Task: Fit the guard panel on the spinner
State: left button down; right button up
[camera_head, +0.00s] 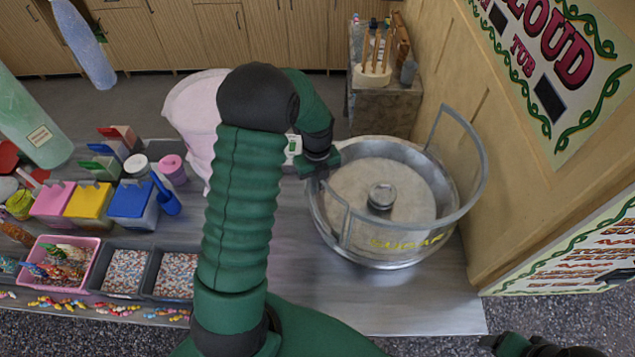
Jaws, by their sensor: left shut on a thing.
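The spinner (318,218) is a wide, round metal bowl on the grey counter, with a pale floor and a metal hub (381,196) in its middle. A clear, grey-edged curved guard panel (483,165) stands tall at the bowl's right rim. Clear panel edging also shows along the front and left; I cannot tell if it is one piece. My left gripper (322,166) is at the bowl's left rim, shut on the guard panel's edge; its fingers are mostly hidden. My right arm's dark end (545,346) shows at the bottom right, its jaws unclear.
A pink-white sack (195,108) stands behind my left arm. Coloured tubs (90,203), a pink tray (68,240) and sprinkle trays (125,270) fill the left. A tan wall (510,190) closes the right. The counter (400,305) before the spinner is clear.

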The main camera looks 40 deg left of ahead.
pick_arm(q)
jog(key=c, duration=0.9)
grip_release()
jog(key=shift+o, duration=0.2)
notch_tip(320, 180, up, 6)
jog(key=p, duration=0.5)
jog(key=shift+r, duration=0.1)
